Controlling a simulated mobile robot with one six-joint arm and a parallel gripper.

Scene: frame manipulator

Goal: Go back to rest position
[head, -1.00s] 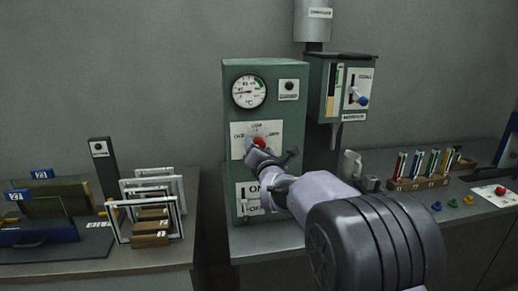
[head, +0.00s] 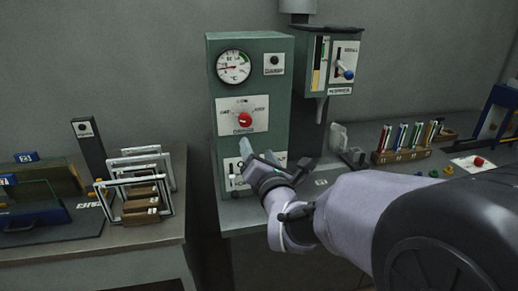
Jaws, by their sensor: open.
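My gripper (head: 277,160) is in front of the lower part of a green control cabinet (head: 275,100). Its two fingers are spread and nothing shows between them. The cabinet's red knob (head: 243,119) is in plain view above and to the left of the gripper, apart from it. The gripper and wrist hide much of the lower white switch panel (head: 235,182). My arm reaches in from the right side of the picture.
A round gauge (head: 233,66) is on the cabinet's upper face. A smaller box with a lever (head: 345,71) hangs to its right. Frames on wooden blocks (head: 141,218) stand on the left bench. A rack of coloured tubes (head: 400,157) and a red button (head: 479,162) are on the right bench.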

